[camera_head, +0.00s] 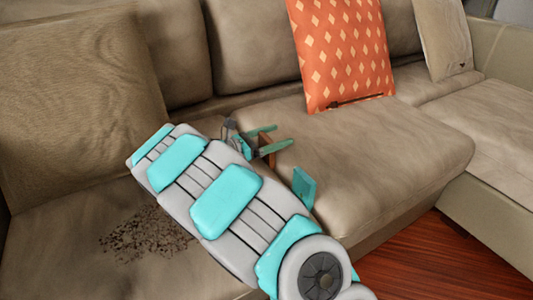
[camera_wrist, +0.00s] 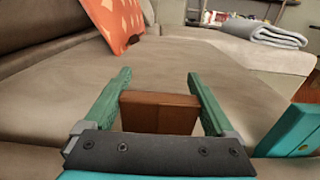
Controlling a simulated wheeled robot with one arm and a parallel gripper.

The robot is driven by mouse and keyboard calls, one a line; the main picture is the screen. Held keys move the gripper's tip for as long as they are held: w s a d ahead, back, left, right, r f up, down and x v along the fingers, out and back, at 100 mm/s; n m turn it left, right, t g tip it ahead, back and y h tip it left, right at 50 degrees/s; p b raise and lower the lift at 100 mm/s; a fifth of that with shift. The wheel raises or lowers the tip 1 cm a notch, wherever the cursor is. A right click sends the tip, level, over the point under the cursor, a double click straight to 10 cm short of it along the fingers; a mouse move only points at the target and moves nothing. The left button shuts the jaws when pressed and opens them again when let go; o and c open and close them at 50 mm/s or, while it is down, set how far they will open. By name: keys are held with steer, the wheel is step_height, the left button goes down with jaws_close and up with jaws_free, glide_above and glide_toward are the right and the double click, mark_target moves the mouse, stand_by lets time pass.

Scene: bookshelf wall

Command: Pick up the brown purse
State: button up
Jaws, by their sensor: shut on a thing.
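The brown purse (camera_wrist: 160,112) shows in the wrist view as a small brown block between my green fingers. My gripper (camera_wrist: 159,75) is shut on it, one finger against each side. In the head view, a small brown part of the purse (camera_head: 267,150) shows between the fingers of my gripper (camera_head: 284,137), over the middle sofa seat. My arm hides part of it there. I cannot tell whether its underside touches the seat.
A teal box-like thing (camera_head: 304,187) is right of my arm, near the seat's front. An orange patterned pillow (camera_head: 343,50) and a beige pillow (camera_head: 443,38) lean on the sofa back. A folded grey cloth (camera_wrist: 264,32) lies farther right.

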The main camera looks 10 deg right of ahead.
jaws_close()
